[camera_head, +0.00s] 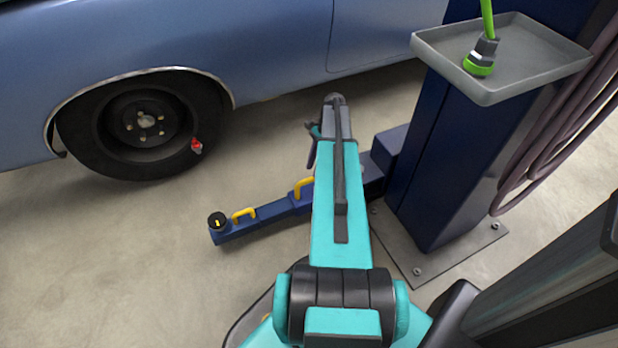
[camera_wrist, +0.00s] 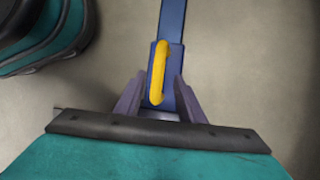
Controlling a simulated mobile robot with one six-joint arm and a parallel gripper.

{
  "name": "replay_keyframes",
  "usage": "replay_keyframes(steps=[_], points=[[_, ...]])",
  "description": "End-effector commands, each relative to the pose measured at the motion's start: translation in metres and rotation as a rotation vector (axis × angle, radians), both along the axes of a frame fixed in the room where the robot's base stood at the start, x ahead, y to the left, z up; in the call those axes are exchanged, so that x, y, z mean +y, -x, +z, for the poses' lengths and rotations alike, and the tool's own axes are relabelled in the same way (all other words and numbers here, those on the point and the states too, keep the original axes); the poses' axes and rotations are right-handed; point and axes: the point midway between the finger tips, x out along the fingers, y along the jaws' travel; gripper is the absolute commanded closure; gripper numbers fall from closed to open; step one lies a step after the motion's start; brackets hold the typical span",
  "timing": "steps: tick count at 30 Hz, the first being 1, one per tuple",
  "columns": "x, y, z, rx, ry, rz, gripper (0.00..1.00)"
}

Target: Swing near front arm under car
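The near front arm (camera_head: 270,219) is a blue lift arm low over the floor. It reaches left from the post, beside the car and outside its body line. It has a round black pad (camera_head: 218,222) at its free end and two yellow handles, an outer one (camera_head: 244,213) and an inner one (camera_head: 303,186). My gripper (camera_head: 313,150) is above the arm near the post, partly hidden by my own arm. In the wrist view my gripper (camera_wrist: 158,95) has its fingers apart, with a yellow handle (camera_wrist: 158,72) between them in the picture. I cannot tell whether they touch.
The blue car (camera_head: 280,45) stands behind, its front wheel (camera_head: 140,128) left of the lift arm. The dark blue post (camera_head: 440,160) with a grey tray (camera_head: 530,62) stands at right. Its base plate (camera_head: 440,262) is bolted down. Floor at left is clear.

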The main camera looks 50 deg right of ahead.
Motion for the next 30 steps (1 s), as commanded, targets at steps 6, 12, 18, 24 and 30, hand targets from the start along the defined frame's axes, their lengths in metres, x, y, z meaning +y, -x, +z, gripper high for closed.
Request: replay_keyframes(steps=[6, 12, 18, 24, 30], points=[[0.011, 0.001, -0.024, 0.0, -0.001, 0.0, 0.64], [0.014, 0.001, -0.03, 0.0, -0.001, -0.001, 0.64], [0.014, 0.001, -0.031, 0.0, -0.001, -0.001, 0.64], [0.014, 0.001, -0.031, 0.0, 0.0, -0.001, 0.85], [0.014, 0.0, -0.031, -0.002, 0.001, 0.0, 1.0]])
